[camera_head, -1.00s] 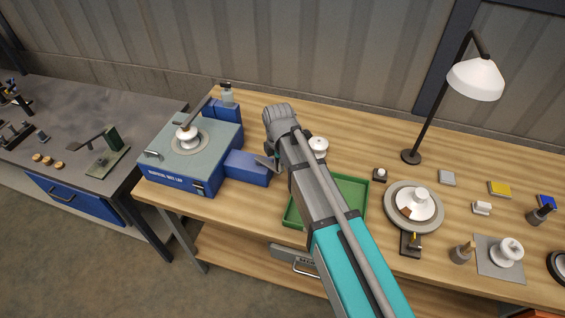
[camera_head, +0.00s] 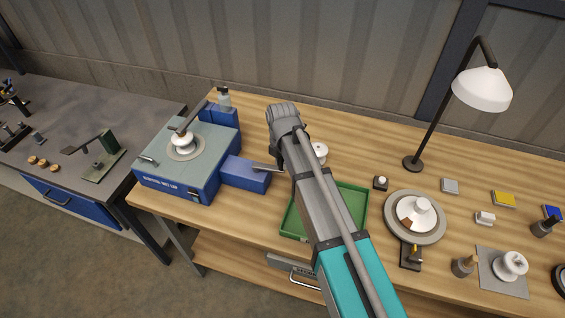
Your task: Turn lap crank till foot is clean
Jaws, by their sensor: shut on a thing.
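The lap (camera_head: 182,165) is a blue box with a grey-green top at the left of the workbench. A white insulator (camera_head: 183,141) sits upright on its round grey plate (camera_head: 185,152), under a dark swing arm (camera_head: 191,117). Its foot is hidden against the plate. A blue housing (camera_head: 245,175) juts from the lap's right side. The grey crank (camera_head: 267,168) runs from there to behind my arm. My gripper is at the crank end, shut on it; my own arm covers the fingers.
A green tray (camera_head: 352,211) lies under my arm. A white insulator (camera_head: 320,151) stands just behind the arm. A lamp (camera_head: 481,88), a round turntable (camera_head: 394,226) and small pads are to the right. A spray bottle (camera_head: 224,97) stands behind the lap.

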